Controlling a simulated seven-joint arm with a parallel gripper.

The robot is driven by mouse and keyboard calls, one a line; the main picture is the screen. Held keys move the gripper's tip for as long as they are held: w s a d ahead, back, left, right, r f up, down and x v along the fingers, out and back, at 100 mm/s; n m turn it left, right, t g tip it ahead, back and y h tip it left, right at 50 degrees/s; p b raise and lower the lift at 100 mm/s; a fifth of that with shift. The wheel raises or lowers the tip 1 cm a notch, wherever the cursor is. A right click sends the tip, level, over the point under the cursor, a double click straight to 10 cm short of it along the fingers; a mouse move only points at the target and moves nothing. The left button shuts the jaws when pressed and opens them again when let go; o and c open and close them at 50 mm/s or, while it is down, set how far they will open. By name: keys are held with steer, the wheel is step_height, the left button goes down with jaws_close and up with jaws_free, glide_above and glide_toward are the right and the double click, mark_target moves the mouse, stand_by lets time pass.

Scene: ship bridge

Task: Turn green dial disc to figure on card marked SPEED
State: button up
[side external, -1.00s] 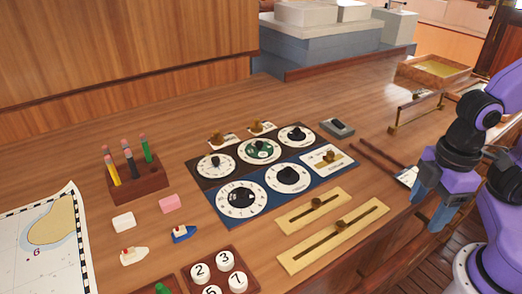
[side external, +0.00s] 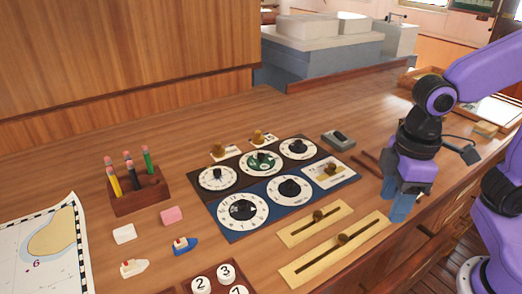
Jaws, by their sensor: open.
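The green dial disc (side external: 262,163) sits in the middle of the back row of the dial panel, with a dark knob at its centre. Its figures are too small to read. Two small cards with brass knobs stand just behind the panel, a left card (side external: 224,153) and a right card (side external: 263,140); I cannot read which is marked SPEED. My gripper (side external: 398,212) points down at the right, over the table near the long brass slider, well apart from the green disc. It is open, with nothing visible in it.
White dials flank the green one, and a blue panel (side external: 232,235) with more dials lies in front. Two brass sliders (side external: 335,250) lie front right. A pencil block (side external: 140,200), erasers and toy boats are at left. A grey device (side external: 338,139) sits behind right.

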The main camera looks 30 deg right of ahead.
steer(key=w+a+r+m, duration=0.4)
steer(key=w+a, duration=0.3)
steer(key=w, duration=0.5)
step_height(320, 180, up, 3)
steer(key=m, duration=1.1)
glide_above(261, 154)
step_height(261, 154, down, 17)
steer(key=shift+f, duration=0.2)
steer(key=shift+c, duration=0.4)
jaws_close()
